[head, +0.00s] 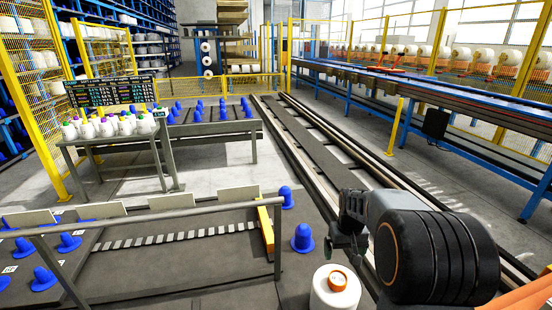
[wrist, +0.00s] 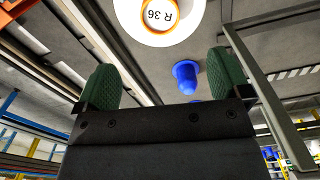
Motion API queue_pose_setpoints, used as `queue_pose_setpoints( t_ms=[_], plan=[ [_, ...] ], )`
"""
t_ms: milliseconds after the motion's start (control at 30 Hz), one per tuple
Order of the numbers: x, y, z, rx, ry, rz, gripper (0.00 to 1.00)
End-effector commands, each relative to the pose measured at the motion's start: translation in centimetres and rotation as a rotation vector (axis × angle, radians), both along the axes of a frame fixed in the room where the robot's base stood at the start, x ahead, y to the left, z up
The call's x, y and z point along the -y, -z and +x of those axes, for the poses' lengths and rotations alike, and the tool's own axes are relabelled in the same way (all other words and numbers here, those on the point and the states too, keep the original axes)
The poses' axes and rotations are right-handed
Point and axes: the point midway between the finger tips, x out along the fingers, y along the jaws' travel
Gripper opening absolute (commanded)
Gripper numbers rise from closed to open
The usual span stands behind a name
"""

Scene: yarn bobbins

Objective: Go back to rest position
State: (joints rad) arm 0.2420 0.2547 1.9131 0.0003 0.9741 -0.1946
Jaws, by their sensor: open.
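My gripper (wrist: 165,82) is open in the wrist view, with its two green finger pads wide apart and nothing between them. A white yarn bobbin (wrist: 129,20) with an orange-ringed core end marked "R 36" lies beyond the fingers at the top of that view, partly cut off. The bobbin stands upright in the head view (head: 324,298), at the bottom edge, below my dark arm parts. No contact between gripper and bobbin shows.
Rails (head: 320,140) run along the floor. A blue conveyor (head: 430,92) stands at the right. A table (head: 100,139) holds several small bobbins at left.

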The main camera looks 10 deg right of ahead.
Motion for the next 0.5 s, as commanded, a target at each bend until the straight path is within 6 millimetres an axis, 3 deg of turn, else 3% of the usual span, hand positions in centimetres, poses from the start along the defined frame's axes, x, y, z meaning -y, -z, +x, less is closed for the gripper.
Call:
queue_pose_setpoints(
  t_ms=[67, 500],
  plan=[
    [-0.6, 0.8, -2.0, -0.027, 0.037, 0.007, 0.95],
    [-7.9, -5.4, -13.4, 0.167, 0.029, -0.007, 0.95]
  ],
)
